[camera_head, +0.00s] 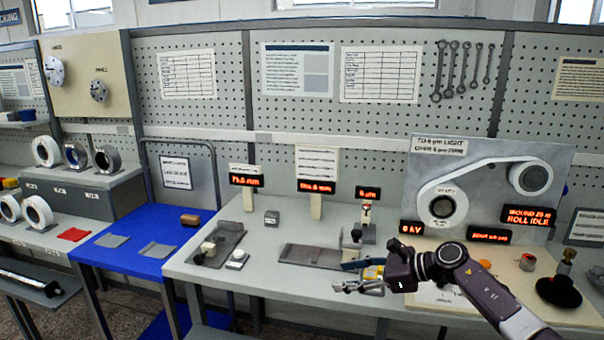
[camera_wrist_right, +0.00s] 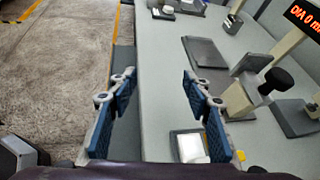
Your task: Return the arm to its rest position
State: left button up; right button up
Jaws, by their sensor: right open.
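My right gripper (camera_head: 350,276) reaches in from the right on its dark arm, above the front part of the grey workbench (camera_head: 215,283). Its blue-padded fingers are apart with nothing between them. In the right wrist view the open fingers (camera_wrist_right: 158,80) stand over the bench's front edge, with the floor showing to the left. A small white-topped tray (camera_wrist_right: 190,147) lies below the right finger. My left gripper is in neither view.
A dark flat plate (camera_head: 312,256) and a gauge stand (camera_head: 357,232) stand behind the gripper. The winding panel (camera_head: 490,185) with two rollers rises at the right. A black knobbed disc (camera_head: 560,292) sits at the right. A blue cart (camera_head: 150,240) adjoins the bench's left.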

jog(key=s+a+r+m+t+y, duration=0.25)
jog(key=a+m+t, duration=0.25)
jog(key=a+m, duration=0.3)
jog(key=s+d+f+m+t+h, duration=0.1)
jog(key=s+d+f+m+h, duration=0.6)
jog(key=m, duration=0.8)
jog(key=s+d+f+m+t+h, duration=0.2)
jog(key=s+d+f+m+h, duration=0.55)
jog(key=m, duration=0.85)
jog(key=s+d+f+m+g, duration=0.1)
jog(key=s+f+m+g, duration=0.2)
jog(key=s, duration=0.7)
jog(key=s+d+f+m+g, duration=0.1)
jog(key=s+f+m+g, duration=0.2)
jog(key=s, duration=0.6)
jog(key=s+d+f+m+g, duration=0.1)
jog(key=s+f+m+g, duration=0.2)
jog(key=s, duration=0.7)
jog(key=s+f+g, duration=0.3)
jog(key=f, duration=2.4)
jog(key=s+d+f, duration=0.2)
jog(key=s+f, duration=1.2)
jog(key=s, duration=0.2)
jog(key=shift+s+d+f+g+y, duration=0.25)
jog(key=shift+s+f+g+y, duration=0.05)
jog(key=shift+s+f+g, duration=0.1)
